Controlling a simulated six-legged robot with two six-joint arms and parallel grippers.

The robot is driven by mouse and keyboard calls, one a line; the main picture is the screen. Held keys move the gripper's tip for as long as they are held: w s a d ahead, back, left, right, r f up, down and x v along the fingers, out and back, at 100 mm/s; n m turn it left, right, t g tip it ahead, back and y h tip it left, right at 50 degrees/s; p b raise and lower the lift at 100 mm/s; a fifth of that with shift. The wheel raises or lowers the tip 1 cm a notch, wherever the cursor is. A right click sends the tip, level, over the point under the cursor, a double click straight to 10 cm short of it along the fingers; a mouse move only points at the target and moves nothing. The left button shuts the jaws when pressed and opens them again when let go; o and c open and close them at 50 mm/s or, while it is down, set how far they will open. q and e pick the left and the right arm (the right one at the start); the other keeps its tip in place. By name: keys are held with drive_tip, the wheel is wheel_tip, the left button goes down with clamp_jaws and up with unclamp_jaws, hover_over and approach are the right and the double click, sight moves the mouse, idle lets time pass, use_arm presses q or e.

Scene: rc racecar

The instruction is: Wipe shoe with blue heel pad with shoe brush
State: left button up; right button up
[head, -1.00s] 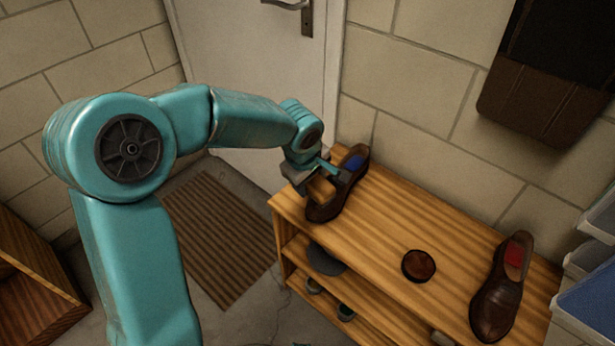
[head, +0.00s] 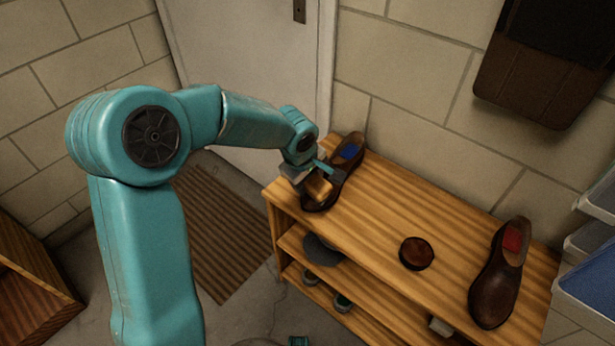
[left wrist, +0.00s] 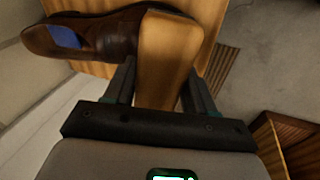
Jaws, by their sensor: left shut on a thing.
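The brown shoe with the blue heel pad (head: 350,153) stands at the left end of the wooden bench top. It also shows in the left wrist view (left wrist: 105,35), with the blue pad toward the left. My left gripper (head: 322,183) is shut on the shoe brush (head: 319,188), a light wooden block. In the left wrist view the brush (left wrist: 165,55) sticks out between the fingers and overlaps the toe end of the shoe. Its bristles are hidden, so I cannot tell whether they touch the leather. My right gripper is not in view.
On the wooden bench (head: 375,230) are a round dark brown tin (head: 416,253) and a brown shoe with a red heel pad (head: 499,275). Lower shelves hold small items. A striped mat (head: 222,235) lies on the floor. A brown bag (head: 530,85) hangs on the wall.

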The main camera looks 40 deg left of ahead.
sight(322, 185)
use_arm(q)
drive_tip(key=shift+b+x, duration=1.1)
drive_tip(key=shift+x, duration=0.05)
idle(0.3)
drive_tip(key=shift+d, duration=0.15)
drive_tip(key=shift+d+f+b, duration=0.1)
drive_tip(key=shift+d+b, duration=0.95)
drive_tip(key=shift+d, duration=0.1)
drive_tip(key=shift+d+b, duration=0.35)
drive_tip(key=shift+d, duration=0.4)
drive_tip(key=shift+b, duration=0.45)
drive_tip(key=shift+a, duration=0.25)
drive_tip(key=shift+a+f, duration=0.1)
drive_tip(key=shift+a, duration=1.65)
